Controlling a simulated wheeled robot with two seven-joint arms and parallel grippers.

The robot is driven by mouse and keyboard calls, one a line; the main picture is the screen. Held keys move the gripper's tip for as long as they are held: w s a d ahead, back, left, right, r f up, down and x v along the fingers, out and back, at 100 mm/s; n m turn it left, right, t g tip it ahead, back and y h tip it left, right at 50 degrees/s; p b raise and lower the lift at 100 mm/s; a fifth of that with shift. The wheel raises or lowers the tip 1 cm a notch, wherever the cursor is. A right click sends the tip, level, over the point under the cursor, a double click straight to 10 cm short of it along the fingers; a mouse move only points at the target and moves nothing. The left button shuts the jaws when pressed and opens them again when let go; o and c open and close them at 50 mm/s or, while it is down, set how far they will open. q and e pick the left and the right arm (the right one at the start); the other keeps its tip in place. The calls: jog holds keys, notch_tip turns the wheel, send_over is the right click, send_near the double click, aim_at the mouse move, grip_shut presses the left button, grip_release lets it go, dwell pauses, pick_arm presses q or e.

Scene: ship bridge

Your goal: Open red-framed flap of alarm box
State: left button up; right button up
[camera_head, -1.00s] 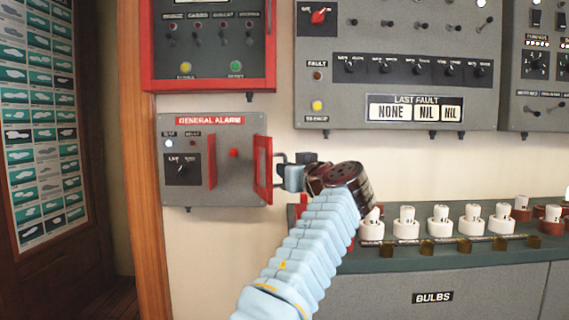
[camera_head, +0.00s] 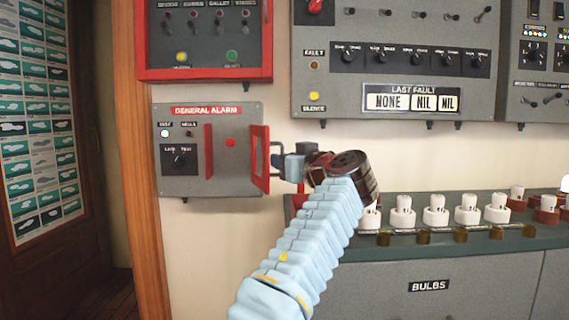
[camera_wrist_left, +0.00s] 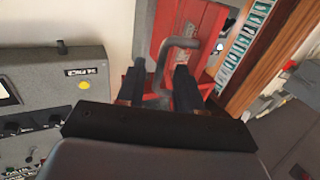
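The grey general alarm box (camera_head: 228,186) hangs on the wall at the left in the head view. Its red-framed flap (camera_head: 260,158) stands out from the box's right side, seen nearly edge-on, and the red button (camera_head: 230,142) shows uncovered. A grey handle (camera_head: 275,160) sticks out from the flap's right face. My left gripper (camera_head: 287,162) is right beside it. In the left wrist view the gripper (camera_wrist_left: 160,82) has its dark fingers apart, with the handle (camera_wrist_left: 180,43) at and partly between their tips, in front of the red flap (camera_wrist_left: 195,25). My right gripper is out of view.
A red-framed panel (camera_head: 205,75) hangs just above the alarm box. A large grey fault panel (camera_head: 395,75) is up right. Below it, a green counter (camera_head: 440,240) carries several white bulbs (camera_head: 435,214). A wooden door frame (camera_head: 140,200) stands left of the box.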

pick_arm(q)
jog(key=b+v, duration=0.3)
jog(key=v, duration=0.9)
jog(key=shift+s, duration=0.2)
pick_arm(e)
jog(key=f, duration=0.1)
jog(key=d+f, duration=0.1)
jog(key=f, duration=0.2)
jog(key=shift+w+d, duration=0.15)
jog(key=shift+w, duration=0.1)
pick_arm(q)
jog(key=shift+d+f, duration=0.1)
